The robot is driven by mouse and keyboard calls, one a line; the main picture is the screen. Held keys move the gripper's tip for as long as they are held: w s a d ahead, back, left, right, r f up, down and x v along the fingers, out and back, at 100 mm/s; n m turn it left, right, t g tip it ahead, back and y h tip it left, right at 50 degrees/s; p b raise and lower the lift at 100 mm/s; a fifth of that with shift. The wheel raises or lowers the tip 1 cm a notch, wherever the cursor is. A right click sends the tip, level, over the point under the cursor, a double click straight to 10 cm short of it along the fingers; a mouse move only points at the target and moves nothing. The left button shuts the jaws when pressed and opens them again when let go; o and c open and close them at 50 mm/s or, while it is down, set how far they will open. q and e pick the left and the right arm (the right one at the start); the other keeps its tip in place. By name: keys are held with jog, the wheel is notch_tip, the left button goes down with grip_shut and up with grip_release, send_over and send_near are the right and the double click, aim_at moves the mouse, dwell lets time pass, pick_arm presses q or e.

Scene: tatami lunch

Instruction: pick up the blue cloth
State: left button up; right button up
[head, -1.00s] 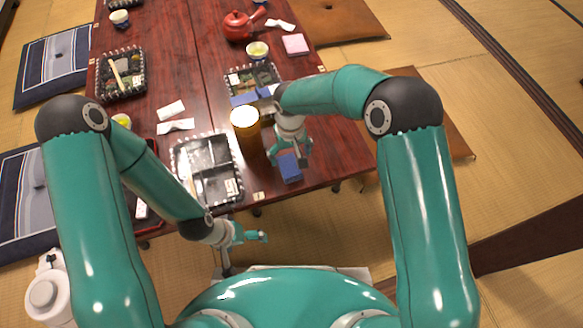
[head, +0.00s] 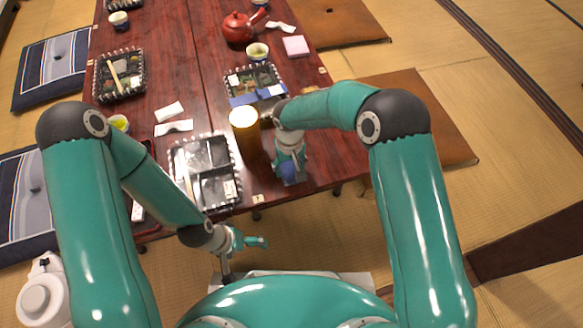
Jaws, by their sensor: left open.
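My left gripper (head: 258,243) is open and empty, off the near edge of the table, above the floor side.
A tall amber glass (head: 246,140) stands close left of my right gripper. An empty-looking black lunch box (head: 205,170) lies further left. Another box (head: 256,83), a yellow-green cup (head: 257,52) and a red teapot (head: 238,27) stand further back.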

aim_at(290, 166)
jog(key=c, duration=0.3)
jog(key=shift+r, duration=0.15)
jog(key=shift+c, duration=0.2)
notch_tip(290, 166, up, 20)
jog(key=p, duration=0.6)
